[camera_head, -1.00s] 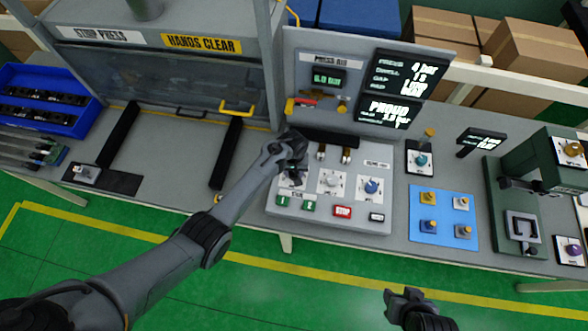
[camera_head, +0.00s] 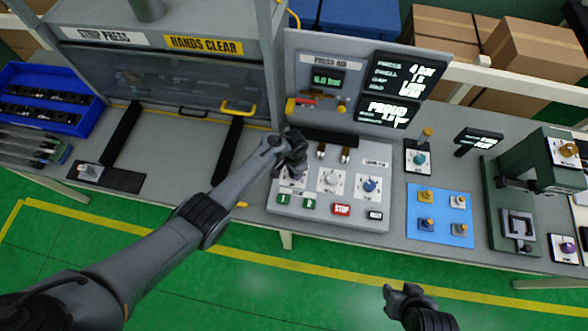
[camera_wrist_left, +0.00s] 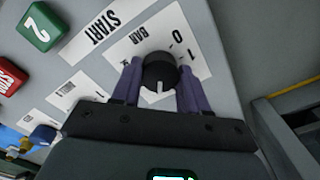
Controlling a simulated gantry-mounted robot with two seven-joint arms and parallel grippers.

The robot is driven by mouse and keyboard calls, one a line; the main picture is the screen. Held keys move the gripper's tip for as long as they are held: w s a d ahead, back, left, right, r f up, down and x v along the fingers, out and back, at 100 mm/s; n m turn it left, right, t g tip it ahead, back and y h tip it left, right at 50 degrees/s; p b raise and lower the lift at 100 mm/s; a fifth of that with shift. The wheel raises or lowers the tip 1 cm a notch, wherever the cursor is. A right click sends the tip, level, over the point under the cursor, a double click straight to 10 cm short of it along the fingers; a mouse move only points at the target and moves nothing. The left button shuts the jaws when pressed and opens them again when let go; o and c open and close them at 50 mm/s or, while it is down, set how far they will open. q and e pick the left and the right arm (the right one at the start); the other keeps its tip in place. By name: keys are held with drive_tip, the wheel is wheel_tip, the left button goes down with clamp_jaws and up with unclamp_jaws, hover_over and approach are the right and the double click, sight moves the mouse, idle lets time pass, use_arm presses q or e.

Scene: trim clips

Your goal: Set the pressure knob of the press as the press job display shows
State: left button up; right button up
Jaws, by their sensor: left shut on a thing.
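My left gripper (camera_head: 292,168) is at the leftmost knob of the press control panel (camera_head: 325,215). In the left wrist view the fingers (camera_wrist_left: 158,88) are shut on the black pressure knob (camera_wrist_left: 160,70), one on each side. The knob has a white pointer mark and sits on a white plate marked BAR, with 0 and 1 visible; the rest of the scale is hidden. The press job display (camera_head: 405,75) shows a top line that seems to read 4 bar. My right gripper (camera_head: 403,295) is in front of the table, apart from everything; its finger opening is unclear.
A white knob (camera_head: 331,178) and a blue knob (camera_head: 370,185) stand right of the held knob. Green buttons (camera_head: 309,205) and a red STOP button (camera_head: 341,209) lie along the panel's front. A small air gauge display (camera_head: 327,78) stands behind.

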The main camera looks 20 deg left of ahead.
use_arm(q)
drive_tip(key=shift+m, duration=0.7)
drive_tip(key=o, duration=1.1)
drive_tip(key=shift+c, duration=0.2)
drive_tip(key=shift+r, duration=0.1)
wheel_tip(320, 180, up, 11)
drive_tip(key=p, duration=0.2)
drive_tip(key=shift+p, duration=0.35)
drive_tip(key=shift+f, duration=0.25)
